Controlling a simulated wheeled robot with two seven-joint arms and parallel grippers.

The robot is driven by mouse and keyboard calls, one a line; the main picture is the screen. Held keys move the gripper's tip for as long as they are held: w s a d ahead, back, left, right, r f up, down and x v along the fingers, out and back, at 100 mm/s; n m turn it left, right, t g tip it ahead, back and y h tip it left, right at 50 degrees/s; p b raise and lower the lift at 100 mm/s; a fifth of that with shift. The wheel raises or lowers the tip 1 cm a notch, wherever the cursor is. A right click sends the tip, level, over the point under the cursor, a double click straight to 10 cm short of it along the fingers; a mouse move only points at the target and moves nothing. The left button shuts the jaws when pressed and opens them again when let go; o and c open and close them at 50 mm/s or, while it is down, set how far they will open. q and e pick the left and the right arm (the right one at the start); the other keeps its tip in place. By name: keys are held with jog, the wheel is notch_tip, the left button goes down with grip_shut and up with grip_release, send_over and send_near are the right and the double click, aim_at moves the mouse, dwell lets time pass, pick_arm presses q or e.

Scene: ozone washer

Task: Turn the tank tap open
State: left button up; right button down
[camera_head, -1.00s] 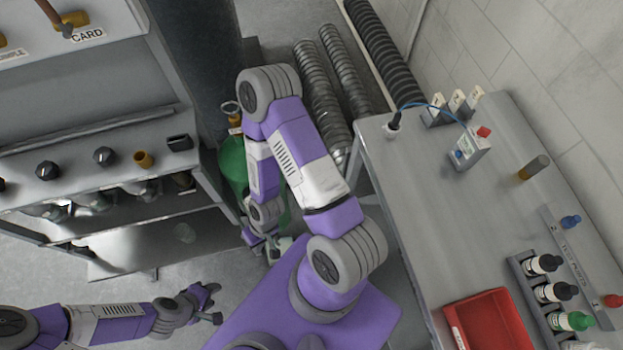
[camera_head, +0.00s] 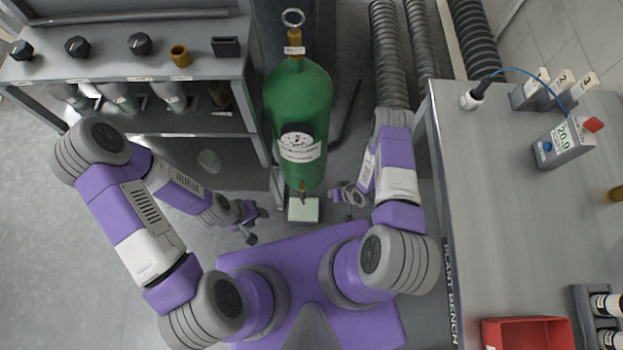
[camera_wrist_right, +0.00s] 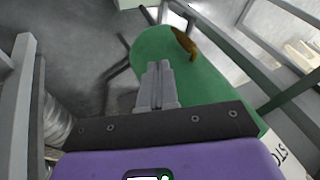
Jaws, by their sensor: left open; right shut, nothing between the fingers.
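The green tank (camera_head: 298,95) stands upright in the middle of the head view, with a round dial and a white label on its front. A small brass tap (camera_head: 302,187) sticks out low on its front; it also shows in the right wrist view (camera_wrist_right: 185,43). My right gripper (camera_head: 337,190) is shut and empty, just right of the tap; its fingertips (camera_wrist_right: 158,67) appear left of the tap against the green tank in the wrist view. I cannot tell whether they touch the tank. My left gripper (camera_head: 256,223) is open and empty, left of and below the tap.
A pale block (camera_head: 303,210) sits below the tap. A shelf unit with black knobs (camera_head: 140,44) stands left of the tank. A grey bench (camera_head: 480,190) with a red tray (camera_head: 528,334) and a meter (camera_head: 563,143) is on the right. Ribbed hoses (camera_head: 388,60) run behind.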

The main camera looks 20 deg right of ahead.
pick_arm(q)
notch_tip(320, 180, down, 7)
jog(key=b, duration=0.5)
jog(key=shift+r, duration=0.15)
pick_arm(e)
jog(key=w+a+f, duration=0.1)
jog(key=a+f, duration=0.3)
jog(key=f, duration=0.3)
jog(key=w+a+f+n, duration=0.1)
jog(key=w+a+f, duration=0.1)
jog(key=a+f, duration=0.2)
notch_tip(320, 180, down, 3)
jog(key=shift+f+y, duration=0.1)
jog(key=shift+y, duration=0.3)
pick_arm(q)
jog(key=shift+b, duration=0.35)
pick_arm(e)
jog(key=shift+w+d, duration=0.1)
